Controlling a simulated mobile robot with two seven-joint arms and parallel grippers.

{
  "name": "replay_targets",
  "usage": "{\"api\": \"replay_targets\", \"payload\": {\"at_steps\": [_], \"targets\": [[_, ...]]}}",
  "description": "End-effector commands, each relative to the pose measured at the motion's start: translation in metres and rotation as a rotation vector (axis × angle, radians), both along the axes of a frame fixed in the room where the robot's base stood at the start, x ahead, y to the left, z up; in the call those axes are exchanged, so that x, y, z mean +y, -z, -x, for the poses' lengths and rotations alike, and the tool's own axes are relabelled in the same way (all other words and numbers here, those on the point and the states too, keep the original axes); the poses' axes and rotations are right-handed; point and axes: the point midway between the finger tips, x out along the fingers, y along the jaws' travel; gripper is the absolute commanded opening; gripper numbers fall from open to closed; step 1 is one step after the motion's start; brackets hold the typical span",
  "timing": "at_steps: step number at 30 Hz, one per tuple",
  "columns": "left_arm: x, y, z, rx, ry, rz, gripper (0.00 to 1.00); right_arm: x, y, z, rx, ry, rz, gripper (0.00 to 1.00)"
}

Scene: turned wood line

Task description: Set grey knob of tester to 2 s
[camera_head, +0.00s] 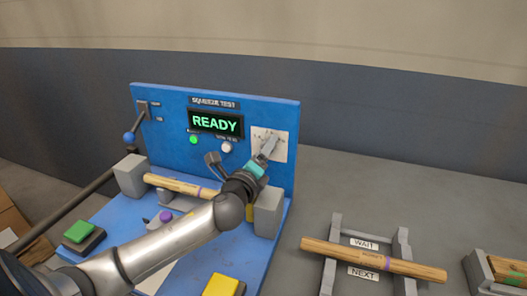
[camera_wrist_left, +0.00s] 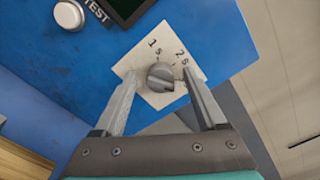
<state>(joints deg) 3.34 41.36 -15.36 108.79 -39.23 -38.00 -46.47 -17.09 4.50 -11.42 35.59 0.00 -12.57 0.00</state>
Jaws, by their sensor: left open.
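The blue squeeze tester (camera_head: 165,120) stands on the table, and its screen (camera_head: 215,123) reads READY. A white plate (camera_wrist_left: 138,62) on its upright panel carries the grey knob (camera_wrist_left: 160,77), with the labels "1 s" and "2 s" above it. Which label the knob points to is hard to tell. My left gripper (camera_head: 270,146) reaches the plate from the front and hides the knob in the head view. In the left wrist view the gripper (camera_wrist_left: 157,85) is open, its fingers on either side of the knob with gaps. My right gripper is not in view.
A wooden handle (camera_head: 172,186) lies between the tester's grey jaws, behind my arm. Green (camera_head: 80,231) and yellow (camera_head: 221,285) buttons are at the front. To the right, another handle (camera_head: 345,253) rests on a WAIT/NEXT stand. A lever (camera_head: 129,138) is at the left.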

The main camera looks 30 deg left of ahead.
Motion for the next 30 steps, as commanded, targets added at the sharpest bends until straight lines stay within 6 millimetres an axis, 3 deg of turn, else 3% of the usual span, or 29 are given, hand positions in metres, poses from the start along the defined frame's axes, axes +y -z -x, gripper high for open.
{"api": "replay_targets", "payload": {"at_steps": [4,24,30], "targets": [[-0.0002,0.0000,0.0001,0.000,0.000,0.001,0.74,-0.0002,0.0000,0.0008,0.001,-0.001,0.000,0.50],[-0.0001,0.0000,0.0003,0.000,0.000,0.001,0.00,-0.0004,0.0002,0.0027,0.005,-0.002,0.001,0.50],[-0.0001,0.0001,0.0004,-0.001,0.000,0.003,0.00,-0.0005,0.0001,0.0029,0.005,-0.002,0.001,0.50]]}}
